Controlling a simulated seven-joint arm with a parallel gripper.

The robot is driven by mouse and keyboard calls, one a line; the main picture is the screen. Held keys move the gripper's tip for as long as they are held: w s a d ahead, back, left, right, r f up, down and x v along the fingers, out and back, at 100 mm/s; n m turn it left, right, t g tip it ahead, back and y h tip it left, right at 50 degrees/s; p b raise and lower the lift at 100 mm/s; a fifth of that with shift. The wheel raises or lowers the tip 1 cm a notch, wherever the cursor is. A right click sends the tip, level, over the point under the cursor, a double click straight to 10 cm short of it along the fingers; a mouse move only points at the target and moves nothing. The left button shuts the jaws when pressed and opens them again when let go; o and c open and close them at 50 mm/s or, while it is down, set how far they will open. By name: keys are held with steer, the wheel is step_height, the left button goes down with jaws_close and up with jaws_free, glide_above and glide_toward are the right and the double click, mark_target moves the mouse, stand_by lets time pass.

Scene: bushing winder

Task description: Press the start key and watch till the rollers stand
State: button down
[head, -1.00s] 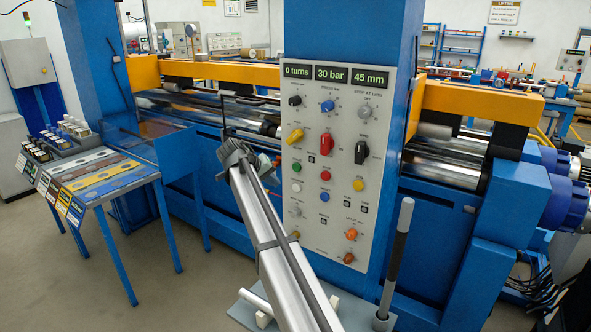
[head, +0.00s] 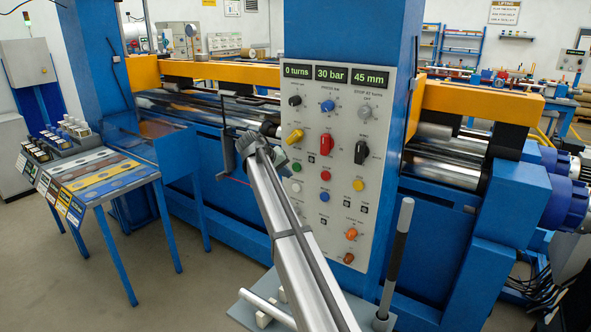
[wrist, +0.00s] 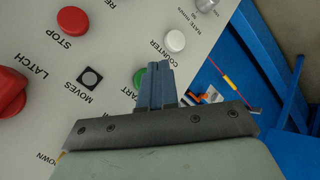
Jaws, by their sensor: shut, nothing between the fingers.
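The grey control panel (head: 382,165) stands on the blue column, and its displays (head: 331,72) read 0 turns, 30 bar and 45 mm. The green start key (head: 296,168) is at the panel's left side. In the wrist view the green key (wrist: 139,78) is partly hidden behind my fingers, with part of its START label showing. My gripper (head: 277,157) is shut and empty, its tips close to the key. I cannot tell whether they touch it. The shiny rollers (head: 445,173) lie across the machine, and the column hides their middle.
A red STOP button (wrist: 73,20), a white counter button (wrist: 175,40) and a large red latch knob (wrist: 10,90) sit near the start key. A lever (head: 398,250) stands at the front right. A sample table (head: 100,190) is at the left.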

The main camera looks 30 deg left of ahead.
mark_target(296, 168)
steer(key=shift+w, duration=0.8)
steer(key=shift+w, duration=0.25)
stand_by(1.4)
steer(key=shift+w, duration=0.15)
